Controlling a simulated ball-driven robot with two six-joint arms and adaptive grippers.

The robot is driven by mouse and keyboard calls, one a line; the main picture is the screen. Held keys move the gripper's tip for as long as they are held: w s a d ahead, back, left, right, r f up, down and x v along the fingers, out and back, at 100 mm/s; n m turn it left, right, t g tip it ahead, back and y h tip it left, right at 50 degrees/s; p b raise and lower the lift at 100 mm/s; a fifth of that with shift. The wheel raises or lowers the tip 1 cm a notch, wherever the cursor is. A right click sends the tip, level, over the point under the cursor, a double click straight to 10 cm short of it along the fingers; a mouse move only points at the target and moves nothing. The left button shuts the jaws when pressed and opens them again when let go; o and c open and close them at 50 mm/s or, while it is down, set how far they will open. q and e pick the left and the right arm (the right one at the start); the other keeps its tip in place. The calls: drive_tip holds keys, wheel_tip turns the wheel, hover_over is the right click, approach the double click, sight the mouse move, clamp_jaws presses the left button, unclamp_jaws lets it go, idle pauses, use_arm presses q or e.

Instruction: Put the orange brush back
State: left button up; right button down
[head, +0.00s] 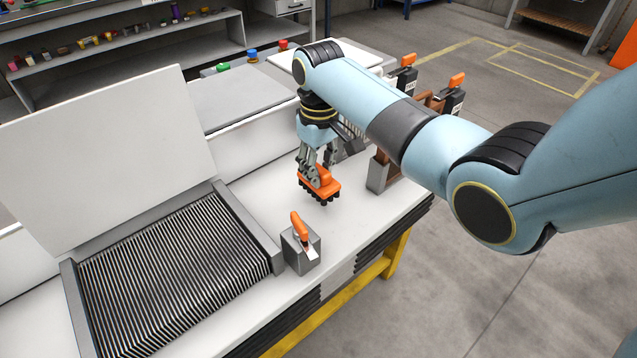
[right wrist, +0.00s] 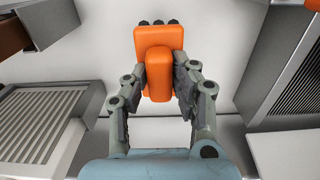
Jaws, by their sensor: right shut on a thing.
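The orange brush (head: 325,190) has a block-shaped body and black bristles pointing down. My right gripper (head: 315,172) is shut on its raised handle and holds it over the white bench top. I cannot tell for sure whether the bristles touch the bench. In the right wrist view the brush (right wrist: 155,42) sits between the two fingers of the gripper (right wrist: 159,80). My left gripper is not in view.
A slatted grill (head: 170,280) with a raised white lid (head: 110,165) lies left.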

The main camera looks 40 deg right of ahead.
wheel_tip(320, 180, down, 4)
drive_tip(key=shift+r, duration=0.25)
drive_tip(key=shift+f, duration=0.35)
drive_tip(key=c, duration=1.1)
unclamp_jaws()
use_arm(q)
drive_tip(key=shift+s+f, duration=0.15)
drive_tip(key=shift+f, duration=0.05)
use_arm(e)
drive_tip(key=shift+o, duration=0.2)
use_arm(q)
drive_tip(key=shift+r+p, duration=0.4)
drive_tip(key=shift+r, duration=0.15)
use_arm(e)
wheel_tip(320, 180, up, 12)
drive_tip(key=shift+r, duration=0.15)
